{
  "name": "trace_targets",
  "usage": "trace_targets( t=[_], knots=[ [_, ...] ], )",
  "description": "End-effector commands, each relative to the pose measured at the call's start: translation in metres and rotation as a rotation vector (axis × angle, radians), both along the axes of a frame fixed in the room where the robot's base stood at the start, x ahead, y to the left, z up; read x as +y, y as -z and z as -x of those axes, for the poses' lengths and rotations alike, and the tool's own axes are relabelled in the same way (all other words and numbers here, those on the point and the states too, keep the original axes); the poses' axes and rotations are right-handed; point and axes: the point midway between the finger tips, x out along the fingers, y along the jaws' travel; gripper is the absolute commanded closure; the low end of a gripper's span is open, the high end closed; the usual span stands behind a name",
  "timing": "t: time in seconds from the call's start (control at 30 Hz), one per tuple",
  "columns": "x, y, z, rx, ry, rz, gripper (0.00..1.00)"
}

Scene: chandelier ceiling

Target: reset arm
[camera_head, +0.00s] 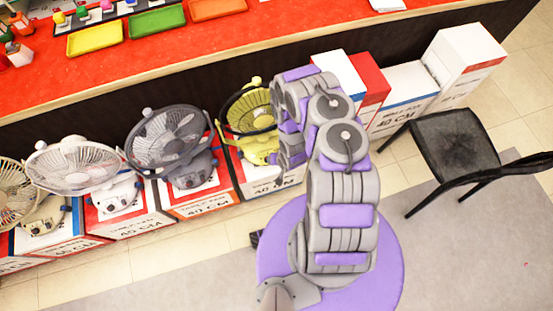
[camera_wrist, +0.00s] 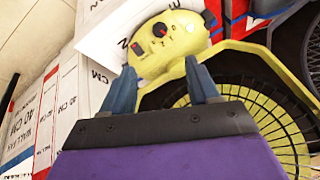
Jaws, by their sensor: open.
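My gripper (camera_wrist: 159,66) shows in the wrist view with its two blue-grey fingers apart and nothing held between them. Beyond the fingertips is the yellow base of a fan (camera_wrist: 168,42), with a dial and a small red part. Whether the fingers touch it I cannot tell. In the head view my purple and grey arm is folded up at the centre. Its end is beside the yellow fan (camera_head: 250,111), which stands on a white box, and the fingers are not clearly visible there.
A grey fan (camera_head: 168,138) and a white fan (camera_head: 75,165) stand on boxes to the left. A red-topped counter (camera_head: 200,50) holds trays (camera_head: 95,38) behind them. White boxes (camera_head: 464,55) and a black chair (camera_head: 455,143) are at the right. The front right floor is clear.

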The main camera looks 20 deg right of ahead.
Motion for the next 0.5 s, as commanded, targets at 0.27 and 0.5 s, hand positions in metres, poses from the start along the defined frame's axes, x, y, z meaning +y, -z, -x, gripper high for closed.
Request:
trace_targets(
  t=[0.27,0.5],
  knots=[
    [-0.0002,0.0002,0.0,0.0,0.0,0.0,0.4],
    [-0.0028,-0.0031,-0.0025,0.002,-0.001,0.008,0.4]
  ],
)
